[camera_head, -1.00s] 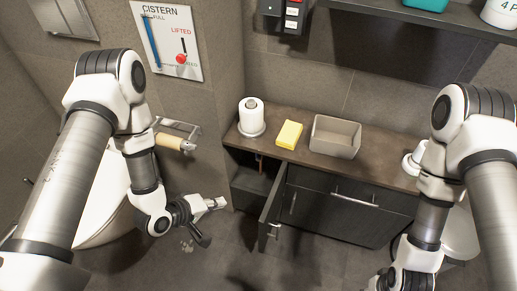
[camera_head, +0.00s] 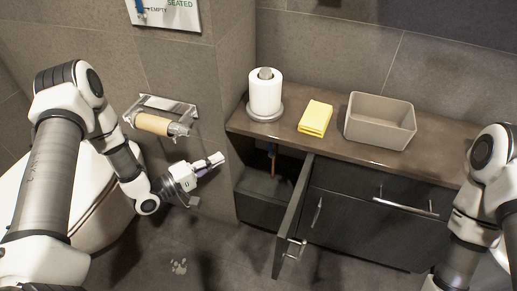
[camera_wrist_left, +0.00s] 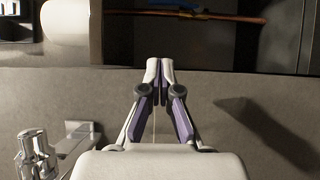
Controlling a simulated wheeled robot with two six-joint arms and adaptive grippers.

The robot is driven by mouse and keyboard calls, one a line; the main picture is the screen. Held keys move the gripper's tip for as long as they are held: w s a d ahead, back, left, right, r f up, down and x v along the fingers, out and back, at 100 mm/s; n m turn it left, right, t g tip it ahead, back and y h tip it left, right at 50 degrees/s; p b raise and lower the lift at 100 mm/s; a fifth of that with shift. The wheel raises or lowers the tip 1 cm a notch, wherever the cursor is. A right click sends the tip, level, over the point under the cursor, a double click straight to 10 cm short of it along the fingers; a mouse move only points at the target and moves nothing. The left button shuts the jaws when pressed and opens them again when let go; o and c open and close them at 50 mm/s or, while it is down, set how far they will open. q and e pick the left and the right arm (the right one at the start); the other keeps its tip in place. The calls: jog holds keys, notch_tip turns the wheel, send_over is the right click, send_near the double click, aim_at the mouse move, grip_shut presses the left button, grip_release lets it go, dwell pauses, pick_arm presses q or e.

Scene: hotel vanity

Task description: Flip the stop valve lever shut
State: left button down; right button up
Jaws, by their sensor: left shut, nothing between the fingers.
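The vanity cabinet's left compartment (camera_head: 262,186) stands open, with a copper pipe (camera_head: 273,160) inside. In the left wrist view the copper pipe (camera_wrist_left: 235,18) runs across the top. My left gripper (camera_head: 217,159) is shut and empty, in front of and left of the opening, apart from the pipe. Its closed fingertips (camera_wrist_left: 160,66) point toward the compartment. My right arm is at the right edge; its gripper is out of view.
The open cabinet door (camera_head: 295,215) juts out right of the compartment. A paper holder (camera_head: 160,122) is on the wall above my left wrist. The counter (camera_head: 345,152) holds a paper roll (camera_head: 265,92), yellow cloth (camera_head: 315,118) and grey bin (camera_head: 380,122).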

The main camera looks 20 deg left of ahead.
aim_at(271, 148)
pick_arm(q)
jog(key=shift+d, duration=0.1)
jog(key=s+d+b+x, duration=0.1)
jog(key=b+x, duration=0.3)
jog(key=x, duration=0.8)
jog(key=shift+d+b, duration=0.35)
jog(key=shift+d, duration=0.45)
jog(key=shift+d+r+p, duration=0.1)
jog(key=shift+d+p, duration=0.1)
jog(key=shift+p, duration=0.3)
